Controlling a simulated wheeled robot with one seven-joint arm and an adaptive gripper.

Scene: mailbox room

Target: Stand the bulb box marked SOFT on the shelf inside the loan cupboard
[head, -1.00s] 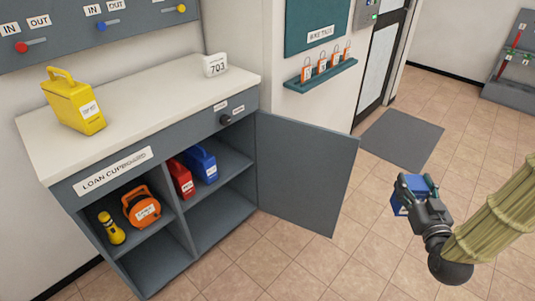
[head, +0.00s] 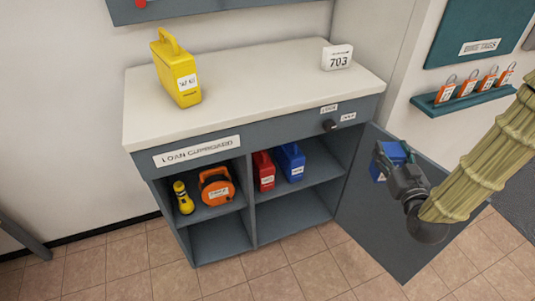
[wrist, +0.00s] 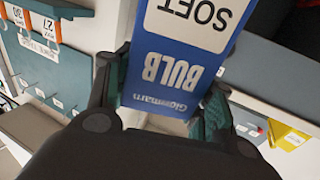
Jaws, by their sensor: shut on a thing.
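My gripper (head: 393,165) is shut on the blue bulb box (head: 388,152), held in the air in front of the cupboard's open door (head: 375,215). In the wrist view the box (wrist: 181,65) fills the top middle between the fingers, its SOFT and BULB lettering upside down. The loan cupboard (head: 262,133) stands open to the left of my gripper. Its upper shelf (head: 315,174) holds a red case (head: 264,171) and a blue case (head: 291,162) at the left of the right bay, with bare shelf to their right.
The left bay holds a yellow torch (head: 183,197) and an orange reel (head: 216,187). A yellow case (head: 177,75) and a 703 sign (head: 337,58) stand on the top. The open door reaches out at the right. The lower compartments look empty.

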